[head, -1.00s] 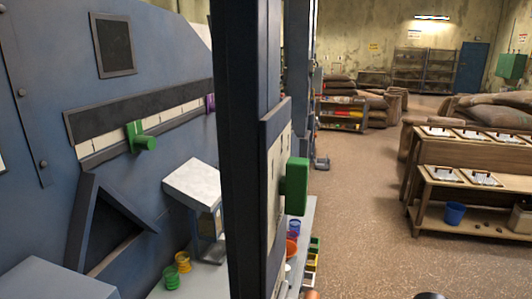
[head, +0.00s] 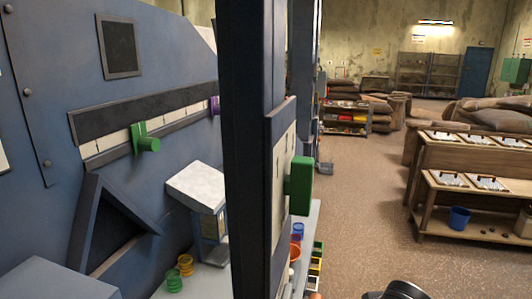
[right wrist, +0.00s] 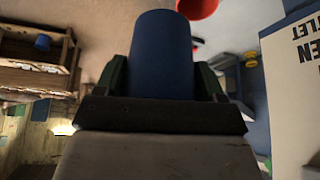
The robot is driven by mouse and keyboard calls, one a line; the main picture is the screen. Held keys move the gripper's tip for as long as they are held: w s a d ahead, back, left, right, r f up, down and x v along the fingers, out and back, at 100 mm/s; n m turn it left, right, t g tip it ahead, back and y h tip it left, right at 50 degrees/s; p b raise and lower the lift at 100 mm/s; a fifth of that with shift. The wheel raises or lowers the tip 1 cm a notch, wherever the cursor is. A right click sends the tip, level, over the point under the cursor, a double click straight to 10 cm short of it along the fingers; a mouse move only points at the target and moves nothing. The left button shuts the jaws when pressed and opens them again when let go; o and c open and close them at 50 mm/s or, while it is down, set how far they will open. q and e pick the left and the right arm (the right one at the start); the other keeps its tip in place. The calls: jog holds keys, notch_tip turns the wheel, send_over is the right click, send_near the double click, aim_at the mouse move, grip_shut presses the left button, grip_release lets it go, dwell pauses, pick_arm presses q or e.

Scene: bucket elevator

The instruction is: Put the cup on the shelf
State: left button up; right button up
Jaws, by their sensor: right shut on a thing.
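A blue cup (right wrist: 160,45) fills the top middle of the right wrist view. My right gripper (right wrist: 160,82) is shut on it, with dark green fingers on either side. In the head view the held cup does not show; only a dark rounded piece, probably of my arm, is at the bottom edge. My left gripper is in neither view. A pale grey ledge (head: 205,284) runs along the blue machine, behind a dark post. A two-tier wooden shelf (head: 440,208) stands at the right. I cannot tell which one is the task's shelf.
The dark blue post (head: 248,150) blocks the middle of the head view. Green (head: 174,281), yellow (head: 186,265), blue (head: 298,231) and orange (head: 295,252) containers stand on the ledge. A blue bucket (head: 459,218) is on the wooden shelf. The brown floor (head: 360,200) between is open.

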dwell(0.3)
jog(key=shift+s+f+n, duration=0.15)
jog(key=shift+n, duration=0.15)
jog(key=s+a+f+n+g+y+b, duration=0.1)
jog(key=s+f+n+g+y, duration=0.15)
jog(key=s+n, duration=0.45)
jog(key=s+f+n+g+y, duration=0.1)
jog(key=s+f+n+y, duration=0.15)
jog(key=s+n, duration=0.45)
jog(key=shift+m+y, duration=0.3)
jog(key=shift+m, duration=0.1)
jog(key=w+a+f+b, duration=0.4)
jog(key=a, duration=0.1)
jog(key=w+a+f+b, duration=0.2)
jog(key=a+f, duration=0.1)
jog(key=shift+w+a, duration=0.15)
jog(key=shift+w, duration=0.15)
jog(key=shift+f, duration=1.8)
